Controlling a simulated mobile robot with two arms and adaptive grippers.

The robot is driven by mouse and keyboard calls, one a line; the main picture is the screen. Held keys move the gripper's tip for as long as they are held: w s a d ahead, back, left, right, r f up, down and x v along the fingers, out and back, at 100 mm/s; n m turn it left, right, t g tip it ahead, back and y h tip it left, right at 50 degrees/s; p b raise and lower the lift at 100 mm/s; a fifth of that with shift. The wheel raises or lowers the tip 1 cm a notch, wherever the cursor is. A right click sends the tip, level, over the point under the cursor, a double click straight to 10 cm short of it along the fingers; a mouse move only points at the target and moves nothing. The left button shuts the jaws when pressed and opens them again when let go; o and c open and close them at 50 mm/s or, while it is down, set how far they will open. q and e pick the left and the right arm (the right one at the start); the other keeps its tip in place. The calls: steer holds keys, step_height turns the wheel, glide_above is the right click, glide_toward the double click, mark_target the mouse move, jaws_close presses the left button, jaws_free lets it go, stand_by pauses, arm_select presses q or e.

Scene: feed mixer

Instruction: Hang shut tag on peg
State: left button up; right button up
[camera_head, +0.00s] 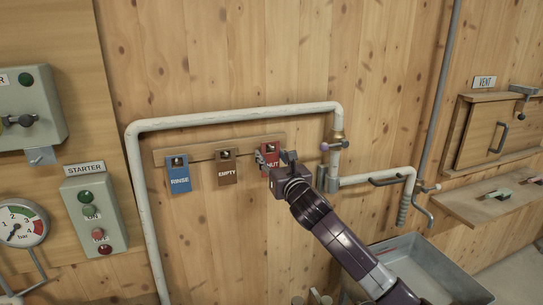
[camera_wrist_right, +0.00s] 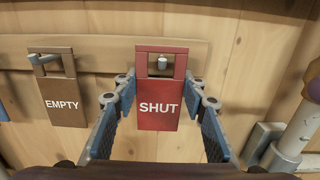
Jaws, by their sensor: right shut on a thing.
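The red SHUT tag (camera_wrist_right: 158,107) is upright at the right end of the wooden peg rail (camera_wrist_right: 110,53). In the head view the tag (camera_head: 271,163) is partly hidden by my right gripper (camera_head: 271,157). In the right wrist view my right gripper (camera_wrist_right: 162,95) has one finger at each side edge of the tag and is shut on it. A grey peg (camera_wrist_right: 161,62) shows inside the tag's top opening, below its top bar. I cannot tell whether the bar rests on the peg. My left gripper is not in view.
A brown EMPTY tag (camera_head: 227,169) and a blue RINSE tag (camera_head: 179,176) hang on pegs to the left. A white pipe (camera_head: 235,115) runs above the rail and down both sides. A valve (camera_head: 336,145) is close right of my gripper. A metal trough (camera_head: 430,270) stands below right.

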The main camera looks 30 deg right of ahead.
steer(key=shift+d, duration=0.1)
stand_by(0.3)
steer(key=o, duration=1.2)
steer(key=shift+w+f, duration=0.25)
steer(key=shift+w, duration=0.05)
steer(key=shift+s, duration=0.1)
steer(key=v, duration=1.2)
steer(key=shift+r, duration=0.2)
